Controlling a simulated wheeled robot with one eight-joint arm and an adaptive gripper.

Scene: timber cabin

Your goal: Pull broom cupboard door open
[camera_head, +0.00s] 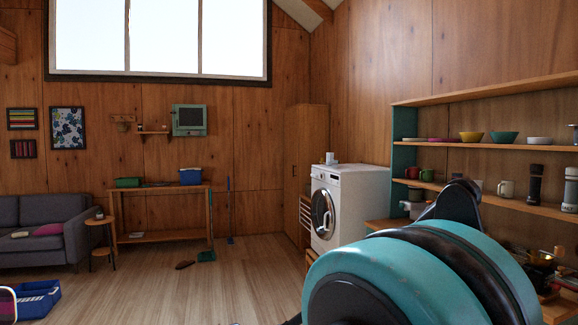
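A tall wooden cupboard (313,150) stands in the far corner, left of the washing machine; it looks like the broom cupboard. Its narrow left face (291,150) is seen at a steep angle and appears closed, with a small dark mark at mid-height that may be a handle. The cupboard's lower right part is hidden behind the washing machine and a slatted wooden item. My teal and black arm fills the lower right foreground, far from the cupboard. My gripper's fingers do not show.
A white washing machine (350,205) stands right of the cupboard. Shelves with dishes (490,145) line the right wall. A dustpan (206,256) and a brown item (185,265) lie on the floor. A blue crate (38,300) is at lower left. The middle floor is mostly clear.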

